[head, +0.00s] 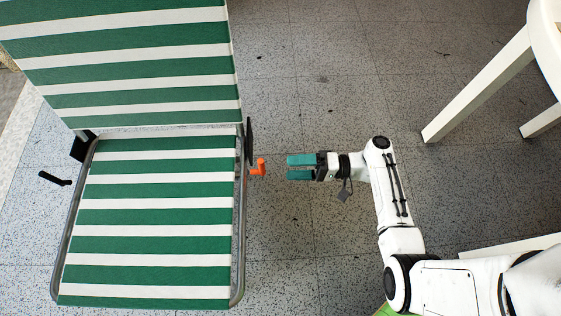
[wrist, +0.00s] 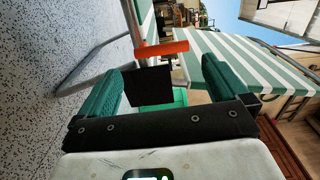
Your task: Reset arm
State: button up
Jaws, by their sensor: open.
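My gripper (head: 301,167) is open and empty, with two teal fingers pointing left over the grey floor. In the head view it is to the right of an orange handle (head: 259,167), with a small gap between them. The handle is on the right side of a green-and-white striped folding chair (head: 160,215). In the wrist view the fingers of my gripper (wrist: 133,90) are spread, and the orange handle (wrist: 162,48) lies beyond their tips. My arm reaches in from the lower right.
The chair's striped backrest (head: 125,55) rises at upper left, and its metal frame (head: 239,270) runs along the seat's right edge. A white table leg (head: 478,88) stands at upper right. The speckled floor (head: 325,70) between chair and table is clear.

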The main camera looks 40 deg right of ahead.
jog(key=shift+s+d, duration=0.45)
jog(key=shift+d, duration=0.05)
jog(key=s+a+f+n+g+h, duration=0.2)
jog(key=s+n+g+h, duration=0.4)
jog(key=s+g+h, duration=0.4)
jog(key=s+d+r+h+p, duration=0.1)
jog(key=d+r+h+p, duration=0.1)
jog(key=r+p, duration=1.3)
jog(key=s+d+r+n+h+p, duration=0.1)
jog(key=s+r+h+p, duration=0.1)
jog(key=r+p, duration=1.4)
notch_tip(320, 180, up, 9)
jog(key=shift+d+f+p, duration=0.15)
jog(key=shift+d+p, duration=0.15)
jog(key=shift+d, duration=0.05)
